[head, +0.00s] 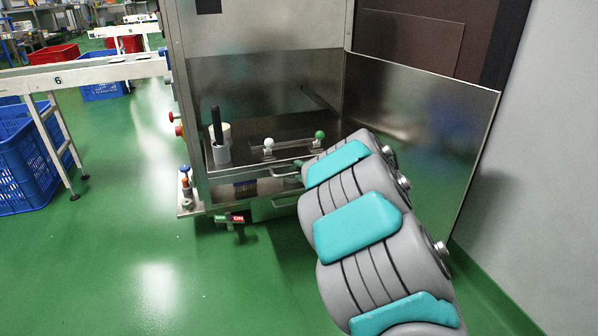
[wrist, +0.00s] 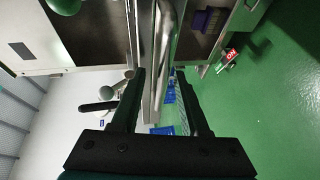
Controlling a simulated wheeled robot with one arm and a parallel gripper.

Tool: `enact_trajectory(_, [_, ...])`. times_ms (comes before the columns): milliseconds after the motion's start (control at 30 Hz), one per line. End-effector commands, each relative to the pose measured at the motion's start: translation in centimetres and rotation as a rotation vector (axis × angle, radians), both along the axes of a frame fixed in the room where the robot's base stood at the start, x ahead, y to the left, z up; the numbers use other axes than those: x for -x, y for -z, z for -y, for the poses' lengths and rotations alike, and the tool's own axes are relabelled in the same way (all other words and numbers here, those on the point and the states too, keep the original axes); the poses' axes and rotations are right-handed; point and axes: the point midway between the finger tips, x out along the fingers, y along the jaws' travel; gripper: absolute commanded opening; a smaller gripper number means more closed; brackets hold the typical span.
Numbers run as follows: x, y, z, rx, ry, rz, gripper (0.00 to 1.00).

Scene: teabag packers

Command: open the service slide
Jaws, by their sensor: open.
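The service slide appears to be the low tray-like section (head: 255,188) in the open lower bay of the steel machine; its exact outline is hard to tell. A metal bar handle (wrist: 170,45) runs down the middle of the wrist view beside a steel edge. My gripper (wrist: 159,75) is open, its two black fingers on either side of the lower end of the bar and edge. I cannot tell whether either finger touches. In the head view my arm covers the right part of the bay, and the gripper is mostly hidden.
A steel door (head: 425,130) stands open at the right near the grey wall. Blue crates (head: 30,165) stand left; green floor in front is free.

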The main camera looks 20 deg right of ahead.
Motion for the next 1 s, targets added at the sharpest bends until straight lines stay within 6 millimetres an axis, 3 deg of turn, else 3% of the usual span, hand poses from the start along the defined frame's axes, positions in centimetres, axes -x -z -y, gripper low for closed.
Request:
enact_trajectory(200, [3.4, -0.6, 1.6, 0.001, 0.006, -0.005, 0.45])
enact_trajectory(400, [5.4, -0.9, 2.3, 0.002, 0.003, -0.005, 0.45])
enact_trajectory(867, [5.5, -0.9, 2.3, 0.001, 0.003, -0.005, 0.45])
enact_trajectory(1000, [4.9, -2.0, 3.2, 0.007, 0.067, -0.013, 0.45])
